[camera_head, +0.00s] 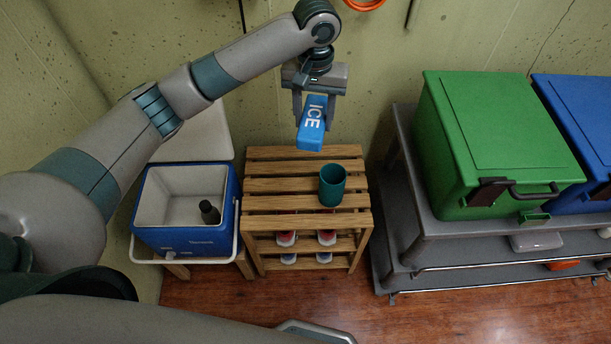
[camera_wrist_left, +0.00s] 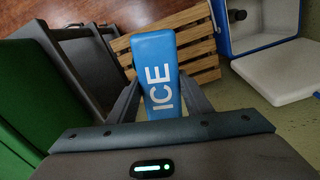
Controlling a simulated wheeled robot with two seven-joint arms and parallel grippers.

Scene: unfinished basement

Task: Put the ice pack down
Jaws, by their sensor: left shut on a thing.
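The ice pack (camera_head: 312,124) is a blue block with white "ICE" lettering. My left gripper (camera_head: 314,108) is shut on it and holds it in the air, above the back part of the slatted wooden rack (camera_head: 270,186). In the left wrist view the ice pack (camera_wrist_left: 157,72) sits between the two fingers, and rack slats show behind it. I see clear air between the pack and the rack in neither view for certain, but the pack appears raised. My right gripper does not show.
A teal cup (camera_head: 332,186) stands on the rack's top, right of its middle. An open blue cooler (camera_head: 228,222) with a dark bottle (camera_head: 209,212) inside stands left of the rack. A grey cart (camera_head: 420,232) with green (camera_head: 500,130) and blue bins (camera_head: 580,110) stands right.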

